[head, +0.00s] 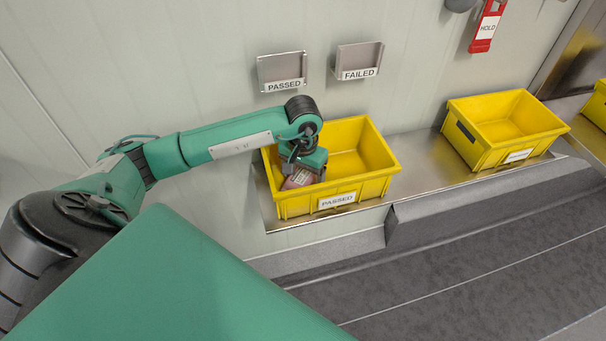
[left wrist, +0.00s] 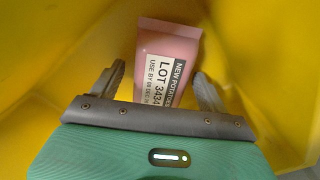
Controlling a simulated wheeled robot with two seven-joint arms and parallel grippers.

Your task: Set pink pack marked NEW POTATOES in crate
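The pink pack (head: 297,180) lies inside the yellow crate labelled PASSED (head: 361,188), in its left part. In the left wrist view the pack (left wrist: 168,48) shows a white label with NEW POTATOES and LOT 3434, partly cut off by my gripper. My left gripper (left wrist: 160,78) is down inside the crate with a finger on each side of the pack. The fingers stand open, with a gap visible at the pack's left side. In the head view the left gripper (head: 291,167) partly covers the pack. My right gripper is not in view.
A second yellow crate (head: 507,125) stands to the right on the metal shelf (head: 415,160). Wall holders marked PASSED (head: 282,71) and FAILED (head: 359,61) are above. A red HOLD tag (head: 487,27) hangs at top right. The dark conveyor (head: 470,255) runs in front.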

